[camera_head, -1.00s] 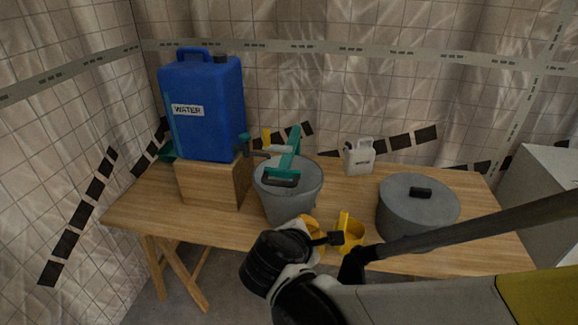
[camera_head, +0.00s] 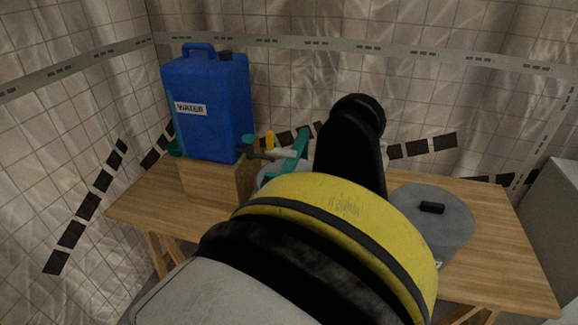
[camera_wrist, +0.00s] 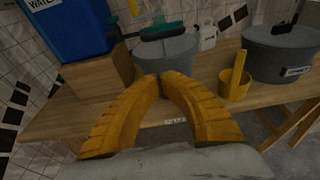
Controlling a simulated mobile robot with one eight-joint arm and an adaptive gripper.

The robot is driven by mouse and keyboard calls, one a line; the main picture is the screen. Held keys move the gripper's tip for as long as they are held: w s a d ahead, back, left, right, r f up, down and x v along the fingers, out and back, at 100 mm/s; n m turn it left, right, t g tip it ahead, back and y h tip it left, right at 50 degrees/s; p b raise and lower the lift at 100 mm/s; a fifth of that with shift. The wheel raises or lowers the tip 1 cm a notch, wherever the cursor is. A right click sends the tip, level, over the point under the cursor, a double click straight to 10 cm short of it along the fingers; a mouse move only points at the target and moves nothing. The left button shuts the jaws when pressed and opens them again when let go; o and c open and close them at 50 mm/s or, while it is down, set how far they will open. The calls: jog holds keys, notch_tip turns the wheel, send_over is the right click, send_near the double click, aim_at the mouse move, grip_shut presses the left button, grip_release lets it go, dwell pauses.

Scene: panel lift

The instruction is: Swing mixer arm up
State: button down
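The teal mixer arm (camera_head: 301,141) shows in the head view above the grey bucket (camera_head: 268,178), partly hidden by my own arm. In the wrist view its dark handle with a teal edge (camera_wrist: 165,33) lies across the top of the grey bucket (camera_wrist: 172,55). My gripper (camera_wrist: 159,78) shows as two curved yellow fingers whose tips meet in front of the bucket, below the handle. Nothing is seen between the tips. Whether they touch the bucket cannot be told. The gripper is hidden behind my arm in the head view.
A blue water canister (camera_head: 207,108) stands on a wooden block (camera_head: 217,182) at the left, with a tap beside the bucket. A lidded grey pot (camera_head: 432,218) stands at the right of the table (camera_head: 500,255). A yellow scoop (camera_wrist: 236,86) and white jug (camera_wrist: 208,36) are nearby.

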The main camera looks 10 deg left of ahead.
jog(key=r+b+x, duration=0.2)
jog(key=b+x, duration=0.2)
jog(key=x, duration=0.9)
jog(key=shift+w+r, duration=0.2)
jog(key=shift+r, duration=0.15)
jog(key=shift+r, duration=0.1)
